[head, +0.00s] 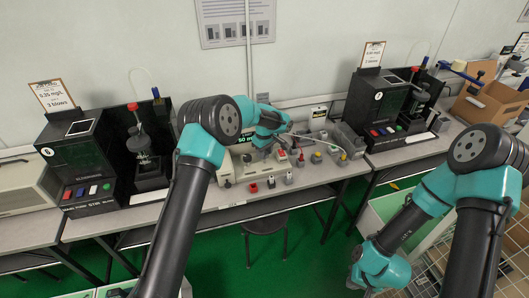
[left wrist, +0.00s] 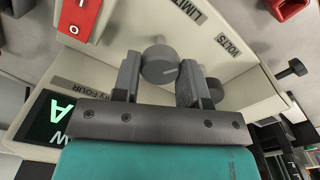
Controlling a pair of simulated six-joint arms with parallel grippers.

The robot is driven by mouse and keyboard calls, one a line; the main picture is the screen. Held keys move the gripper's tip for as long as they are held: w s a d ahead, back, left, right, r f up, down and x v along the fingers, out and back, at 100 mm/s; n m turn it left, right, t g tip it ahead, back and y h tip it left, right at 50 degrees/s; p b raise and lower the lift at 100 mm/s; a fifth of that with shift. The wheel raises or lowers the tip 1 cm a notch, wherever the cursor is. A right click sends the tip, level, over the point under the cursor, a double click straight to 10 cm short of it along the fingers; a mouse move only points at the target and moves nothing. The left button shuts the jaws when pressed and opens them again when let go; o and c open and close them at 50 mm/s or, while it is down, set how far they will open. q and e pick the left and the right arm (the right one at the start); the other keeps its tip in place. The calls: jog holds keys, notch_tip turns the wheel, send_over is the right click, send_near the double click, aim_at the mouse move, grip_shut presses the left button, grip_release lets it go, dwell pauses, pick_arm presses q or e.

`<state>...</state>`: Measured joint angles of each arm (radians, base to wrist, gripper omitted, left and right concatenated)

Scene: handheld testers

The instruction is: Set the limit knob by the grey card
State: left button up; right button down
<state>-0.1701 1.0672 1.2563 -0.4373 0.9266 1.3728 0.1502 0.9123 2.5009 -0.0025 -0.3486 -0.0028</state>
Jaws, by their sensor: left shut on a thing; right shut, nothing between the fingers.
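The grey limit knob (left wrist: 160,66), with a pale pointer line, is on the sloping front of a cream tester (left wrist: 110,70), beside a label that begins LIMIT. My left gripper (left wrist: 159,58) is shut on this knob, one finger on each side. In the head view my left gripper (head: 273,147) is over the tester, and my arm hides much of it. A grey sheet (head: 236,20) with several dark pictures hangs on the wall; I cannot tell if it is the grey card. My right gripper (head: 372,291) is low at the bottom edge, its fingertips barely seen.
A red switch (left wrist: 82,17) and a green-lit display (left wrist: 52,120) are nearby. Black testers (head: 80,165) (head: 380,105) stand on both sides. A stool (head: 265,222) is below.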

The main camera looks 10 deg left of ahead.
pick_arm(q)
jog(key=shift+m, duration=0.4)
jog(key=m, duration=2.1)
jog(key=shift+m, duration=0.3)
jog(key=m, duration=0.3)
jog(key=shift+m, duration=2.2)
